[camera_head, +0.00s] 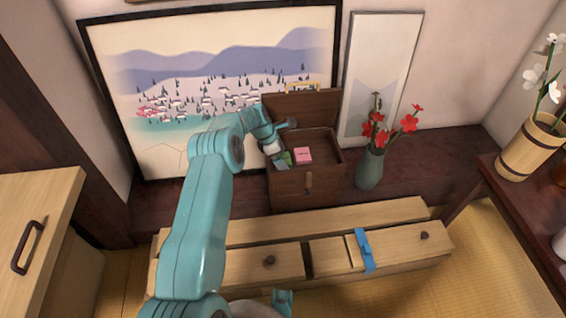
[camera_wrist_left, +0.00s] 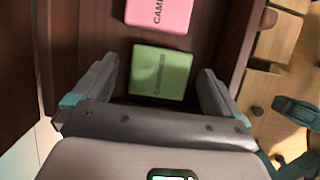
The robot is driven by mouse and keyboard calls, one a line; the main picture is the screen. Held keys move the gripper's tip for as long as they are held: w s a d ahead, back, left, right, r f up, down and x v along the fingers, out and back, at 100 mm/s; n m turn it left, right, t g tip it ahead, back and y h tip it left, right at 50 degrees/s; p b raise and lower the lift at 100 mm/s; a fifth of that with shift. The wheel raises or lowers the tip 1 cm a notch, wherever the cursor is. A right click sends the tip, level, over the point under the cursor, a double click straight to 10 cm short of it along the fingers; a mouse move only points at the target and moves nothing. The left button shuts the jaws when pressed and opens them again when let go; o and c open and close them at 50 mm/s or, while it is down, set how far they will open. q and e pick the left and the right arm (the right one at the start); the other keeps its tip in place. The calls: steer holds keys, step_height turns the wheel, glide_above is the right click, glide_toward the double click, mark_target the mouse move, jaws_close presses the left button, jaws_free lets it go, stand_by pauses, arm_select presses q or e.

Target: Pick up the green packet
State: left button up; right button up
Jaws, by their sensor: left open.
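The green packet (camera_wrist_left: 160,72) lies in the open dark wooden box (camera_head: 292,187), below a pink packet (camera_wrist_left: 158,14) in the left wrist view. In the head view the green packet (camera_head: 286,157) is small and partly hidden by my left gripper. My left gripper (camera_wrist_left: 148,97) is open, its two fingers on either side of the green packet's near part. Whether the fingers touch it, I cannot tell. In the head view my left gripper (camera_head: 281,163) is over the left part of the box. The pink packet (camera_head: 303,155) lies to the right of the green one.
The box's raised lid (camera_head: 300,108) stands behind the packets, and its walls surround them. A vase (camera_head: 370,168) with red flowers stands just right of the box. A low wooden drawer bench (camera_head: 330,222) lies in front. A large painting (camera_head: 150,60) leans behind.

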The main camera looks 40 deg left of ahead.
arm_select(q)
steer(key=c, duration=1.1)
steer(key=shift+r, duration=0.1)
